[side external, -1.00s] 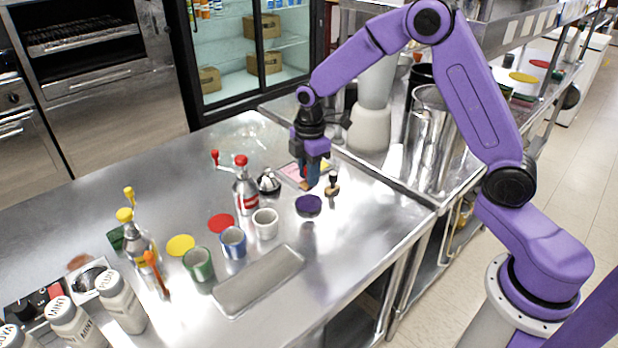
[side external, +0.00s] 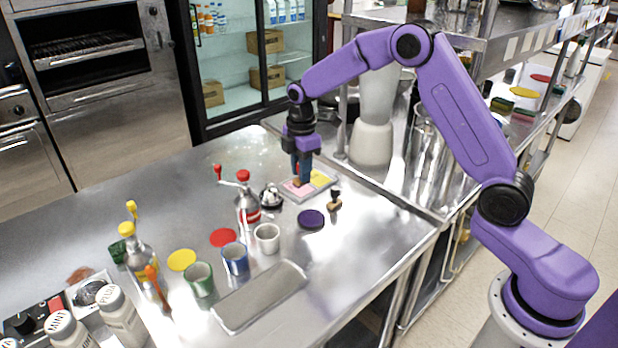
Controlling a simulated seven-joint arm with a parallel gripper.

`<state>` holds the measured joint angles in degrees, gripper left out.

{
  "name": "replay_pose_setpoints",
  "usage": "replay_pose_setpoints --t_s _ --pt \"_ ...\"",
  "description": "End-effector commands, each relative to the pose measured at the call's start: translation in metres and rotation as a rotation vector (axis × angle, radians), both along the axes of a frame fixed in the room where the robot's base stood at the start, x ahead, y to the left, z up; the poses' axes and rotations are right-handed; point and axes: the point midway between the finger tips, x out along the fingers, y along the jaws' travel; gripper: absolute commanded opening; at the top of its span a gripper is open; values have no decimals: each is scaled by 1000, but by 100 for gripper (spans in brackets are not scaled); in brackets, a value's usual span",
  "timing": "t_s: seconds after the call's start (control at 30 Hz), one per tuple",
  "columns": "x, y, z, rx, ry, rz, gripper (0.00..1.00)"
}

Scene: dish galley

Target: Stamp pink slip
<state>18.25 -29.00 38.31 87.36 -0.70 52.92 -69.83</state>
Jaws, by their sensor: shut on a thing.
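My gripper (side external: 302,170) points down over the slips at the back right of the steel counter. It is shut on a small brown stamp (side external: 301,182), mostly hidden by the fingers. The pink slip (side external: 291,189) lies flat to the left of a yellow slip (side external: 323,178) on a pale tray or board. The held stamp is at the pink slip's right part, near the yellow one; I cannot tell whether it touches the paper. A second stamp (side external: 335,201) with a dark knob and brown base stands to the right, beside a purple disc (side external: 311,219).
A silver bell (side external: 270,195) and a red-topped bottle (side external: 246,200) stand left of the slips. White (side external: 267,238), blue (side external: 235,259) and green (side external: 199,280) cups stand nearer. A grey tray (side external: 260,297) lies in front. The counter's right front is clear.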

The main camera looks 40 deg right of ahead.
Motion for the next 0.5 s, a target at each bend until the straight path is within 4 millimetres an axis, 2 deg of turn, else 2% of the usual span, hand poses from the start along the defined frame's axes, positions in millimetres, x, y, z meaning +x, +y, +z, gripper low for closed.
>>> replay_pose_setpoints --t_s 0.03,0.2,0.33,0.5 --pt "13 -5 -1 0 0 -3 6" --pt "44 -25 -3 0 2 -3 6" --pt "60 -37 -4 0 3 -1 6" --pt "69 -46 -4 1 3 1 6"
